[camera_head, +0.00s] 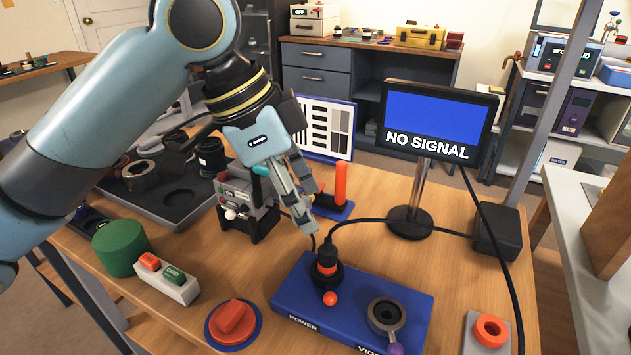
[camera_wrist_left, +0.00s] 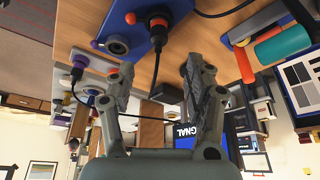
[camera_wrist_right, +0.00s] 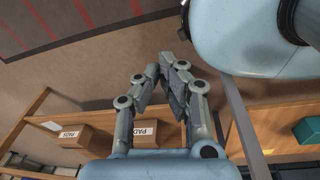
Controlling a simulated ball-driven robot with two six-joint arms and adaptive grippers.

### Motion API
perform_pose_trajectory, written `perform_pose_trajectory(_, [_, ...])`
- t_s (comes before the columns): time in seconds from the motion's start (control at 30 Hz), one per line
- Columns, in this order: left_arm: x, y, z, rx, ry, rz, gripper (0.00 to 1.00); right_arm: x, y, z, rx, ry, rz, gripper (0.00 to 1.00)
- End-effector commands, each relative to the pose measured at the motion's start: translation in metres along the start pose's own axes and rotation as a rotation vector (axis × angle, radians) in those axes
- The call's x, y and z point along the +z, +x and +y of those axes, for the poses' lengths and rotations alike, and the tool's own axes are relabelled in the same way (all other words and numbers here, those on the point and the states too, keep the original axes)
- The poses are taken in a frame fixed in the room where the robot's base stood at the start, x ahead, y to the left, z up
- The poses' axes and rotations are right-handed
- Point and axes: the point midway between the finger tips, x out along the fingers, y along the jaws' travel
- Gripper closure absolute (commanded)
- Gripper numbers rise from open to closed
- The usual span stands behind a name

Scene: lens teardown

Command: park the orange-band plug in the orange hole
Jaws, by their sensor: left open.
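The orange-band plug (camera_head: 327,262) is black with an orange band and stands upright in the POWER socket of the blue panel (camera_head: 283,296). Its black cable leaves from the top. The plug also shows in the left wrist view (camera_wrist_left: 158,30). An orange ring around a hole (camera_head: 490,331) sits on a grey plate at the lower right. My left gripper (camera_head: 308,208) is open and empty, above and behind the plug, apart from it. My right gripper (camera_wrist_right: 158,72) shows only in its own wrist view, empty, its fingertips close together.
The monitor (camera_head: 438,120) on its stand is behind the blue panel. A lever ring (camera_head: 386,315) is on the panel's VIDEO side. A red knob (camera_head: 233,320), a two-button box (camera_head: 167,279) and a green cylinder (camera_head: 121,248) stand to the left. Cable runs across the table's right side.

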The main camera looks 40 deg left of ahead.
Motion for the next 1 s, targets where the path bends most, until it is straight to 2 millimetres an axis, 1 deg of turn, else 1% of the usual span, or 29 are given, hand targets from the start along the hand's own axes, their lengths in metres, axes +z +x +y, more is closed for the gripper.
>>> perform_pose_trajectory(0.2, [0.001, 0.039, 0.002, 0.006, -0.006, 0.002, 0.47, 0.036, 0.012, -0.001, -0.001, -0.003, -0.049, 1.0])
perform_pose_trajectory(0.3, [0.001, 0.059, 0.002, 0.007, -0.006, 0.001, 0.47, 0.046, 0.017, -0.002, 0.0, -0.003, -0.064, 1.0])
perform_pose_trajectory(0.4, [0.001, 0.076, 0.002, 0.005, -0.004, 0.001, 0.47, 0.045, 0.022, -0.001, 0.001, -0.004, -0.063, 1.0])
perform_pose_trajectory(0.5, [0.001, 0.089, 0.001, 0.004, -0.003, 0.0, 0.47, 0.037, 0.026, 0.0, 0.002, -0.004, -0.05, 1.0])
perform_pose_trajectory(0.6, [0.001, 0.098, 0.001, 0.003, -0.002, -0.001, 0.47, 0.028, 0.028, 0.001, 0.003, -0.004, -0.035, 1.0])
perform_pose_trajectory(0.7, [0.001, 0.102, 0.001, 0.001, -0.002, -0.001, 0.47, 0.023, 0.029, 0.001, 0.004, -0.004, -0.028, 1.0])
perform_pose_trajectory(0.97, [0.001, 0.103, 0.001, 0.0, 0.0, -0.001, 0.47, 0.026, 0.029, 0.001, 0.004, -0.004, -0.033, 1.0])
perform_pose_trajectory(1.0, [0.001, 0.103, 0.001, 0.0, -0.001, -0.001, 0.5, 0.028, 0.029, 0.001, 0.004, -0.004, -0.035, 1.0])
